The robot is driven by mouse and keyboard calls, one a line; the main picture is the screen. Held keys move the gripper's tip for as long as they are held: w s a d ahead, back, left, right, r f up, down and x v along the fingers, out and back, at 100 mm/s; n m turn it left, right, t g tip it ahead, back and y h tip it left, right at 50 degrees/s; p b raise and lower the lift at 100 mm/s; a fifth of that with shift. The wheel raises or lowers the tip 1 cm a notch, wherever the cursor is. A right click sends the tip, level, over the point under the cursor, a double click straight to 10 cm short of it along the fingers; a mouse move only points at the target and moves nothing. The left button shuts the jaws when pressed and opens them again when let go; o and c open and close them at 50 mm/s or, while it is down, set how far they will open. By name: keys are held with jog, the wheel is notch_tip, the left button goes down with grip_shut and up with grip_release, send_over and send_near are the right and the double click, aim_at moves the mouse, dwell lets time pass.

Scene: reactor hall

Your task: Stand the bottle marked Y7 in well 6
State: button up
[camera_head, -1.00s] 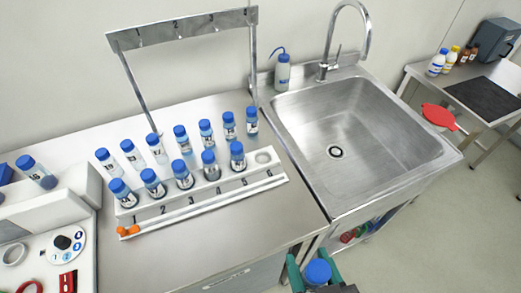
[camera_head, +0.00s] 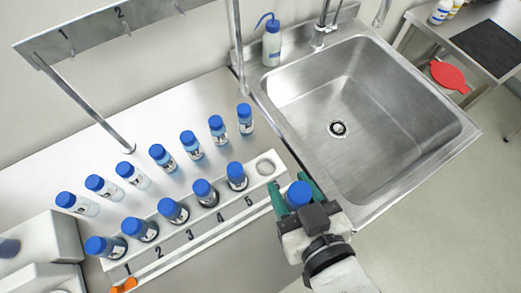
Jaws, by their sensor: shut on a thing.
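My gripper (camera_head: 296,192) is shut on a blue-capped bottle (camera_head: 299,194), seen from above with a green finger on each side of the cap. Its body and label are mostly hidden, so I cannot read a Y7 mark. The white rack (camera_head: 200,228) on the steel counter has numbers along its front. Blue-capped bottles stand in its wells 1 to 5. The well at its right end (camera_head: 265,167), the sixth in the row, is empty. The held bottle appears just right of and in front of that well, apart from it; its height is unclear.
A row of several blue-capped bottles (camera_head: 191,145) stands behind the rack. A steel sink (camera_head: 345,120) lies to the right, with a wash bottle (camera_head: 271,42) at its back-left corner. A numbered metal rail (camera_head: 130,25) on posts spans the counter's back.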

jog(key=f+b+x, duration=0.1)
jog(key=x, duration=0.4)
jog(key=f+b+x, duration=0.1)
jog(key=x, duration=0.4)
jog(key=s+f+b+x, duration=0.1)
jog(key=x, duration=0.5)
jog(key=shift+d+f, duration=0.2)
jog(key=shift+d, duration=0.1)
jog(key=shift+f+p, duration=0.3)
jog(key=shift+f, duration=1.3)
jog(key=shift+f, duration=0.2)
jog(key=o, duration=1)
jog(key=shift+r, duration=0.1)
jog(key=shift+o, duration=0.2)
